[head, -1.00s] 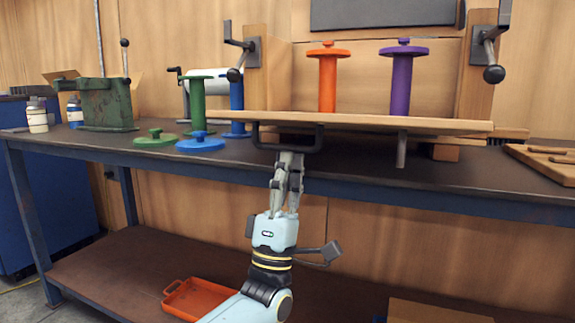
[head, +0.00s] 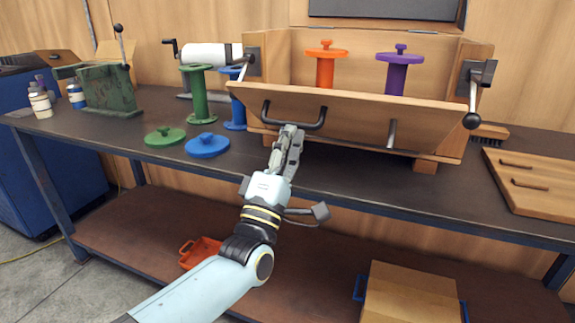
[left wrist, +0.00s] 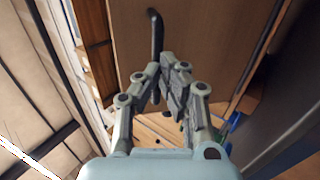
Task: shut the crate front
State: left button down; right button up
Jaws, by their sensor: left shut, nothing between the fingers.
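The wooden crate (head: 440,52) stands on the dark workbench. Its hinged front panel (head: 345,117) is tilted outward, part-way up, with its upper edge leaning toward me. In the left wrist view the fingers (left wrist: 174,75) are close together beside a dark handle (left wrist: 156,40). My right gripper is not in view.
Orange (head: 325,68) and purple (head: 397,72) flanged spools stand in the crate. Green (head: 197,95) and blue (head: 236,105) spools stand left of it, with green (head: 165,137) and blue (head: 207,145) discs in front. A wooden board (head: 535,180) with handles lies at right.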

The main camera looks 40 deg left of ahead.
aim_at(293, 95)
pick_arm(q)
jog(key=w+r+g+p, duration=0.1)
jog(key=r+p, duration=0.1)
jog(key=p, duration=0.2)
jog(key=w+r+g+p, duration=0.1)
jog(key=r+g+p, duration=0.1)
jog(key=p, duration=0.3)
jog(key=w+a+r+g+h+p, duration=0.1)
jog(key=w+r+p, duration=0.1)
jog(key=r+p, duration=0.2)
jog(key=shift+w+g+p, duration=0.1)
jog(key=shift+g+p, duration=0.2)
jog(key=shift+g, duration=0.1)
jog(key=shift+w+a+r+g+p, duration=0.2)
jog(key=shift+w+r+g+p, duration=0.2)
jog(key=shift+w+r+p, duration=0.45)
jog(key=x, duration=0.1)
jog(key=p+x, duration=0.2)
jog(key=x, duration=0.1)
jog(key=shift+r, duration=0.35)
jog(key=shift+w+a+r, duration=0.1)
jog(key=shift+w+r, duration=0.1)
jog(key=shift+w, duration=0.25)
jog(key=shift+w+a+r, duration=0.1)
jog(key=shift+w+r, duration=0.15)
jog(key=shift+w, duration=0.25)
jog(key=shift+r, duration=0.2)
